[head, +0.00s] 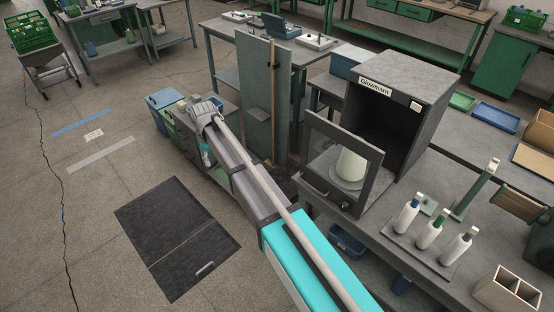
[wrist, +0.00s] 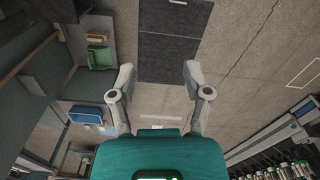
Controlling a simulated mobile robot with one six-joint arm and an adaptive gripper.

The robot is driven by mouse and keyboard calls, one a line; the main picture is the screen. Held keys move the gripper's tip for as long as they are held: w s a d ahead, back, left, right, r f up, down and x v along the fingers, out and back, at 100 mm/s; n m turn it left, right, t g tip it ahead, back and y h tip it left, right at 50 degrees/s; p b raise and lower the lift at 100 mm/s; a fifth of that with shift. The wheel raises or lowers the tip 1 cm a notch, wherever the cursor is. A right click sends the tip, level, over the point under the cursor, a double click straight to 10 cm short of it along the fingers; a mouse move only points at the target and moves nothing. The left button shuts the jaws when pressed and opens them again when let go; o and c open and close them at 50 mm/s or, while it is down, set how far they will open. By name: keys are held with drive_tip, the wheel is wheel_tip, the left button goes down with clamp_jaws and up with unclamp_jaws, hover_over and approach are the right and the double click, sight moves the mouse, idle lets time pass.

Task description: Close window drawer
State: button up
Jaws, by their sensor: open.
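The window drawer (head: 372,190) stands pulled out from the grey cabinet (head: 405,75) in the head view. Its dark-framed glass front is well apart from the cabinet's dark opening. My arm reaches toward the upper left, to the left of the drawer. My gripper (wrist: 158,76) is open and empty in the wrist view, with floor between its fingers. The drawer is not in the wrist view. The fingers cannot be made out clearly in the head view.
White bottles (head: 430,234) stand on a plate right of the drawer. A divided box (head: 508,290) is at the bench's front right. A tall grey panel (head: 258,95) stands left of the cabinet. Dark mats (head: 178,238) lie on open floor at left.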

drive_tip(key=shift+m, duration=0.8)
drive_tip(key=d, duration=0.7)
drive_tip(key=shift+s+d, duration=0.35)
drive_tip(key=c, duration=0.7)
drive_tip(key=s+d+m, duration=0.1)
drive_tip(key=d, duration=0.4)
drive_tip(key=s+d+m, duration=0.1)
drive_tip(key=d, duration=0.4)
drive_tip(key=s+d+m, duration=0.1)
drive_tip(key=d, duration=0.3)
drive_tip(key=shift+s+d, duration=0.15)
drive_tip(key=shift+d, duration=0.25)
clamp_jaws()
drive_tip(key=s+d+m, duration=0.3)
drive_tip(key=s+d, duration=0.3)
drive_tip(key=d, duration=0.4)
drive_tip(key=s+d+m, duration=0.4)
drive_tip(key=s+d, duration=0.2)
drive_tip(key=d, duration=0.5)
drive_tip(key=shift+s, duration=0.35)
drive_tip(key=shift+a, duration=0.15)
